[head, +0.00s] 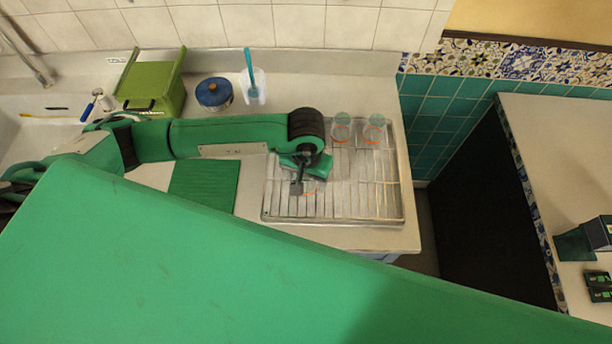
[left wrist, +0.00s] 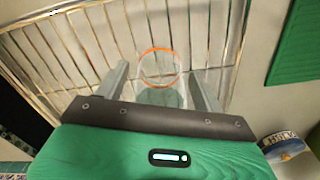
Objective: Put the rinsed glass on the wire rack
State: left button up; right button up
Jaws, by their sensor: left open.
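The wire rack (head: 385,205) lies at the right end of the counter in the head view and fills the upper part of the left wrist view (left wrist: 75,50). A clear glass with an orange band (left wrist: 160,65) is on the rack, between the two fingers of my left gripper (left wrist: 158,72). The fingers stand apart with gaps to the glass. In the head view my left gripper (head: 308,186) is over the rack and mostly hides this glass; only a bit of orange shows. My right gripper is not in view.
Two other orange-banded glasses (head: 342,130) (head: 375,130) stand at the rack's back edge. A green ribbed mat (head: 205,187) lies left of the rack. Behind are a blue-lidded pot (head: 214,93), a cup with a brush (head: 255,86) and a green bin (head: 152,87).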

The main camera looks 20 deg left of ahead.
pick_arm(q)
notch_tip(320, 180, up, 11)
jog(key=b, duration=0.4)
jog(key=shift+r, duration=0.6)
